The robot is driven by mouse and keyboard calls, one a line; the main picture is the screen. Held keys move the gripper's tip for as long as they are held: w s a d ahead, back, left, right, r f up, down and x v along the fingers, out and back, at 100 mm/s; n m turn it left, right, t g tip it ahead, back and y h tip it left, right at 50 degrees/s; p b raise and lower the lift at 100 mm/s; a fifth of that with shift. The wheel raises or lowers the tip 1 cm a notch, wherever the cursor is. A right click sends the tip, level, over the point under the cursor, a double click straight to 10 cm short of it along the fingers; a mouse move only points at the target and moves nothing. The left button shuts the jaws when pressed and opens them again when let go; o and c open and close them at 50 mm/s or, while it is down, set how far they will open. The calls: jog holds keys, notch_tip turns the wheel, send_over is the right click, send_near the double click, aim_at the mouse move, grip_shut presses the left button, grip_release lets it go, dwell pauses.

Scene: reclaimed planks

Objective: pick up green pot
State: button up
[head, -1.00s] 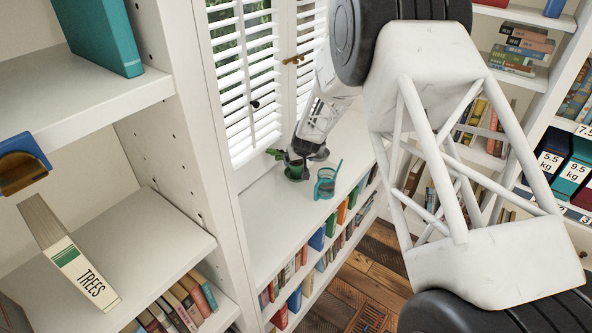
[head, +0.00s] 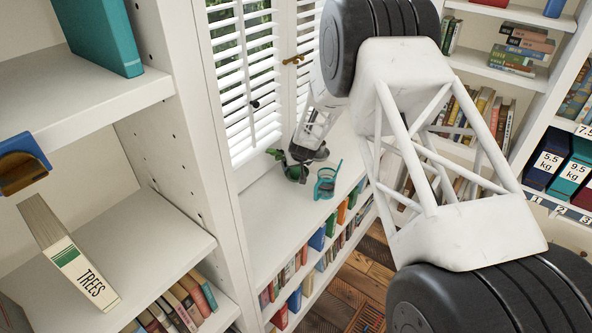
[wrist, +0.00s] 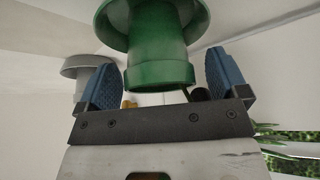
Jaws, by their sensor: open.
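The green pot (head: 293,173) stands on the white shelf top by the shuttered window, partly hidden by my gripper (head: 307,154). In the wrist view the green pot (wrist: 160,45) appears large at the top centre, with a wide flange above a narrower round end. My gripper (wrist: 163,82) is open, with one blue finger pad on each side of the pot's narrow end. Gaps show between the pads and the pot, and no firm contact is visible.
The front of the shelf top (head: 275,225) is clear. A grey rounded object (wrist: 85,68) shows beyond the left finger.

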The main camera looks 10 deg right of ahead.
dwell(0.3)
jog(key=c, duration=1.2)
jog(key=shift+c, duration=0.2)
jog(key=shift+r, duration=0.15)
notch_tip(320, 180, up, 10)
dwell(0.5)
jog(key=shift+r, duration=1.4)
jog(key=shift+d+f, duration=0.1)
jog(key=shift+f, duration=0.1)
